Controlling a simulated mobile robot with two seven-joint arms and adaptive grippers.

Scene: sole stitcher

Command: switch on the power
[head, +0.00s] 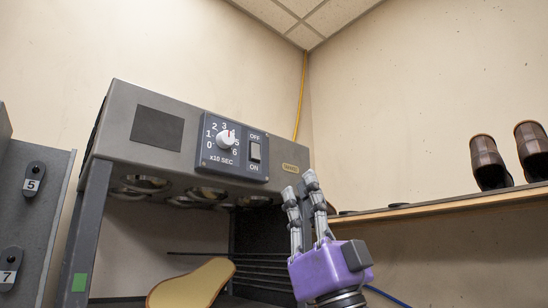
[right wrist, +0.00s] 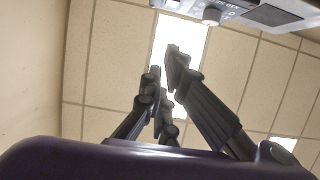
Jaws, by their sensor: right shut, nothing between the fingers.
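The power switch (head: 254,151) is a small grey rocker on the dark control panel (head: 208,160), with OFF printed above it and ON below. Which end is pressed in is too small to tell. A white dial knob (head: 226,138) sits left of the switch; it also shows at the top edge of the right wrist view (right wrist: 211,15). My right gripper (head: 299,187) is purple with grey fingers, shut and empty. In the head view its fingertips point up, to the right of and lower than the switch, apart from the panel. My left gripper is not in view.
The panel is on the front of a grey machine housing (head: 140,122) with round lamps beneath. A tan sole (head: 192,284) is below it. A wooden shelf (head: 440,208) with brown shoes (head: 489,163) runs along the right wall. A grey numbered board (head: 30,220) stands at left.

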